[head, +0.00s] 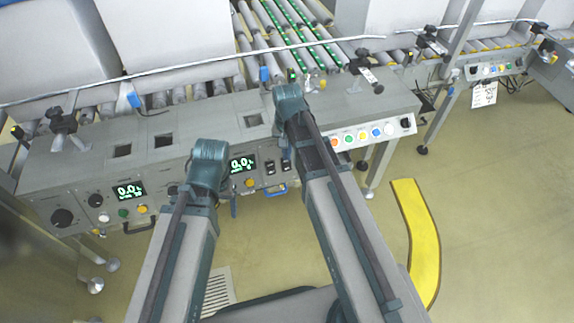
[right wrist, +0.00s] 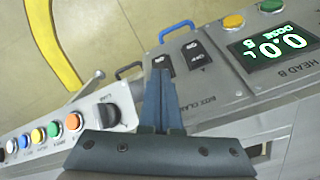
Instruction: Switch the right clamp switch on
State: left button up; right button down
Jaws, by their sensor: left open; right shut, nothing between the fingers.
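Two black clamp switches sit side by side on the grey panel right of the lit display. The right clamp switch (head: 285,164) is the right one in the head view and the left one in the right wrist view (right wrist: 163,64). The other switch (head: 271,167) also shows in the right wrist view (right wrist: 194,57). My right gripper (right wrist: 160,76) is shut and empty, its tips overlapping the lower part of the right switch; I cannot tell whether they touch. In the head view my arm hides most of it. My left gripper (head: 209,153) is open in front of the panel, its fingers mostly hidden.
A blue handle (head: 273,191) stands out from the panel below the switches. A row of coloured buttons (head: 362,134) and a black knob (right wrist: 108,115) lie beside the right gripper. A yellow curved floor strip (head: 416,225) lies on the right.

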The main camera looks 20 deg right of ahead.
jog(key=shift+f+b, duration=0.95)
jog(key=shift+f, duration=0.05)
dwell(0.3)
jog(key=shift+r, duration=0.1)
notch_tip(320, 180, up, 7)
jog(key=p, duration=0.7)
dwell(0.3)
notch_tip(320, 180, up, 9)
jog(key=n+p, duration=0.3)
jog(key=p, duration=0.6)
send_over(287, 167)
jog(key=s+a, duration=0.5)
jog(key=s+a+r+n+h+p, duration=0.1)
jog(key=s+a+r+n+p, duration=0.4)
jog(key=s+r+p, duration=0.4)
notch_tip(287, 167, up, 2)
jog(key=shift+s+a+r+n+p, duration=0.1)
jog(key=shift+s+a+n+p, duration=0.1)
jog(key=shift+n+p, duration=0.7)
